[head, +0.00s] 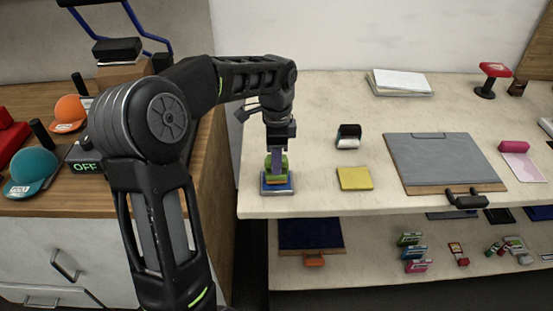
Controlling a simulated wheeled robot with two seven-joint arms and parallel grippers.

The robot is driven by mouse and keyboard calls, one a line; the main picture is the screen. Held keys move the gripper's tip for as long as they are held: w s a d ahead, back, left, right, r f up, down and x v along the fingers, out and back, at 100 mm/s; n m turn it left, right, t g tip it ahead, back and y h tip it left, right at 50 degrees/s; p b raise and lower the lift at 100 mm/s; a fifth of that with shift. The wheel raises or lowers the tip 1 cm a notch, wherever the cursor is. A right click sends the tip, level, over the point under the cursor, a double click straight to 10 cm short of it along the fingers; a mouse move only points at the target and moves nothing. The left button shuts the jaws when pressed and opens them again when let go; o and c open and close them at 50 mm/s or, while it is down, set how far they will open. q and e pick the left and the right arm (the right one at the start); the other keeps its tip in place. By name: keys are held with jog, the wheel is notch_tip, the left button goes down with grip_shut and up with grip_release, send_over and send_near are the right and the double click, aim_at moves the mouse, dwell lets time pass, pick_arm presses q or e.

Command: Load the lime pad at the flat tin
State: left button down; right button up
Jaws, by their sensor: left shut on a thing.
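My left gripper (278,147) comes down at the front left of the table and is shut on the lime pad (284,166). A purple part shows between the fingers. The lime pad is directly above the flat tin (277,190), which has a blue surface and lies near the table's front left corner. I cannot tell whether the pad touches the blue surface or hovers just over it. The fingers partly hide the pad, and the pad hides part of the tin. My right gripper is not in view.
A yellow square (354,179) and a black-and-white item (348,137) stand right of the tin. A grey board (440,165), a black clip-like item (466,200), a pink item (515,147) and white paper stack (400,83) are further right. The lower shelf (370,270) holds small boxes.

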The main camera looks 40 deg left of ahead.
pick_arm(q)
jog(key=shift+r+p, duration=2.3)
jog(key=shift+r, duration=0.9)
